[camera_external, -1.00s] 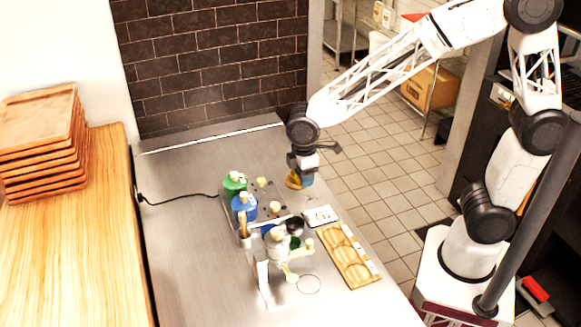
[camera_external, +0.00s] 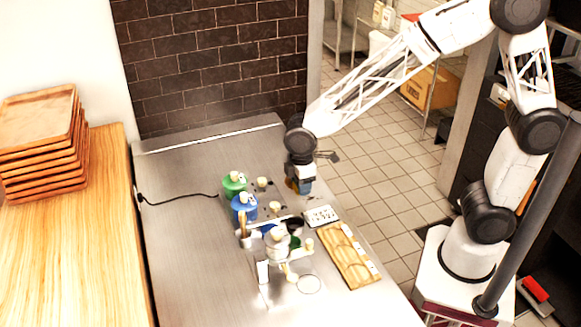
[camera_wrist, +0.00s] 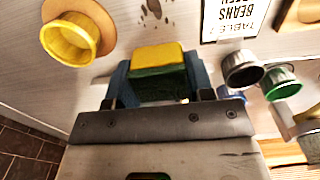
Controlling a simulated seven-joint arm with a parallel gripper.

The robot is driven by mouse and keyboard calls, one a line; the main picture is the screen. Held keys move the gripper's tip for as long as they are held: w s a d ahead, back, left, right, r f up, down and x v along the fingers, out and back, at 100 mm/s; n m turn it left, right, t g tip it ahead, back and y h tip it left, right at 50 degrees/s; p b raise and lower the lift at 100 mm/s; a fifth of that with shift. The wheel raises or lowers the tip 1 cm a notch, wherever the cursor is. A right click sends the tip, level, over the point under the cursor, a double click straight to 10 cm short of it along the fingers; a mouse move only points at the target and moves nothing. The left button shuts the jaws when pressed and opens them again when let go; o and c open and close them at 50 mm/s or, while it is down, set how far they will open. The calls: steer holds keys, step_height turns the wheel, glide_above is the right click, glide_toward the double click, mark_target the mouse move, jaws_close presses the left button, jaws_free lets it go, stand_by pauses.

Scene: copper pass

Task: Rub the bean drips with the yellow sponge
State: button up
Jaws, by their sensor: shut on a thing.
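My gripper (camera_wrist: 157,78) is shut on the yellow sponge (camera_wrist: 158,56), which has a yellow face and a dark green layer. In the external view my gripper (camera_external: 301,186) hangs low over the steel counter's right side, and only a small orange-yellow bit of the sponge shows (camera_external: 291,185). The bean drips (camera_wrist: 152,10) are small dark brown spots on the counter at the top of the wrist view, beyond the sponge and apart from it in the picture. I cannot tell whether the sponge touches the counter.
A yellow cup (camera_wrist: 72,40) stands left of the sponge in the wrist view. A black cup (camera_wrist: 243,72), a green cup (camera_wrist: 283,84) and a printed card (camera_wrist: 234,18) are on the right. Green (camera_external: 235,185) and blue (camera_external: 244,208) jars and a wooden board (camera_external: 346,262) stand nearby.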

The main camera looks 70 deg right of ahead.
mark_target(304, 200)
steer(key=shift+f, duration=1.6)
steer(key=shift+s+d+f, duration=0.25)
steer(key=shift+d+f, duration=0.1)
steer(key=shift+f, duration=0.2)
steer(key=shift+c, duration=0.5)
steer(key=shift+s+d+f, duration=0.15)
steer(key=shift+s+d, duration=1.95)
steer(key=shift+s, duration=0.1)
steer(key=shift+s+d+f, duration=0.1)
steer(key=shift+s+d, duration=0.05)
steer(key=shift+d, duration=0.05)
steer(key=shift+w+a, duration=0.45)
steer(key=shift+a, duration=0.05)
steer(key=shift+w+a, duration=0.95)
steer(key=shift+w, duration=0.05)
steer(key=shift+w+a, duration=0.75)
steer(key=shift+a, duration=0.05)
steer(key=shift+w+a+r, duration=0.25)
steer(key=shift+w+a, duration=0.2)
steer(key=shift+r, duration=3.9)
